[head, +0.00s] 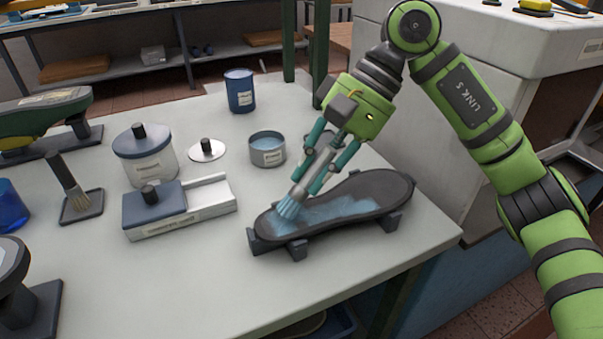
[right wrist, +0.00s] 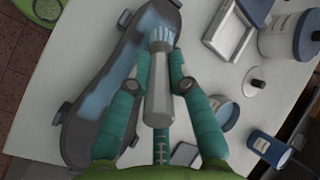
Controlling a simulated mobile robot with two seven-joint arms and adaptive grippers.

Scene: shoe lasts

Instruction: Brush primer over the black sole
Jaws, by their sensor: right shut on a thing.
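The black sole (head: 375,187) lies on a dark stand at the right of the table in the head view. Wet blue primer covers much of its middle and left part, while its right end and rim are bare black. The sole also shows in the right wrist view (right wrist: 88,140). My right gripper (head: 315,170) is shut on a brush (right wrist: 160,85) by its grey handle. The brush's blue-wet bristles (head: 288,207) touch the left part of the sole. An open tin of blue primer (head: 267,149) stands behind the sole. My left gripper is not in view.
A lid with a black knob (head: 207,150) lies left of the tin. A blue cup (head: 239,91) stands at the back. A white jar (head: 148,160), a lidded box (head: 180,207) and another brush on a small tray (head: 75,190) stand left.

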